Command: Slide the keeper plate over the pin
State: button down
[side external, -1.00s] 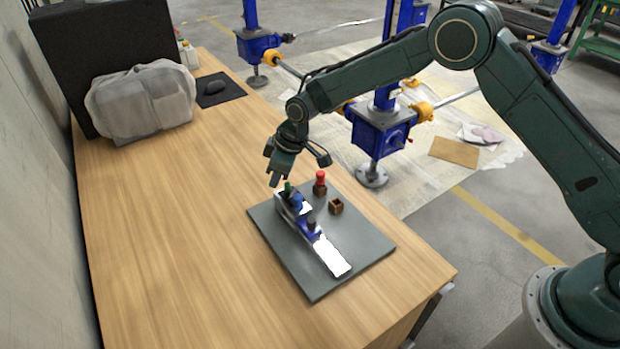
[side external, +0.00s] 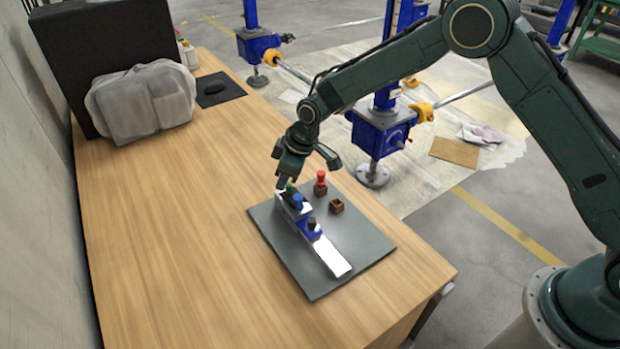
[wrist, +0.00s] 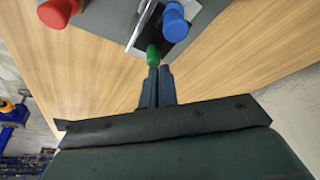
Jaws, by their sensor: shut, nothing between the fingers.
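A narrow fixture with a long bright metal strip (side external: 332,258) and blue blocks lies on a grey board. A small green knob (side external: 290,187) stands at its far end, with a blue knob (side external: 298,201) beside it and a dark knob (side external: 312,223) nearer the middle. I cannot tell which part is the keeper plate or which is the pin. My gripper (side external: 286,183) is low at the fixture's far end. In the wrist view the fingertips (wrist: 157,70) are together and empty, right at the green knob (wrist: 152,54); contact is unclear.
A red peg (side external: 320,178) stands in a small brown block beside the fixture. An empty brown socket (side external: 336,206) sits near it. The grey board (side external: 357,240) is otherwise bare. A wrapped grey bundle (side external: 145,100) lies far left; the wooden table between is clear.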

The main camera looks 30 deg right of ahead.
aim_at(283, 193)
jog(key=shift+s+d+f, duration=0.4)
jog(key=shift+s, duration=0.05)
jog(key=shift+w, duration=0.1)
jog(key=shift+w+a, duration=1.7)
jog(key=shift+a, duration=0.05)
jog(key=v, duration=1.1)
jog(key=shift+w+a, duration=0.15)
jog(key=shift+r, duration=0.1)
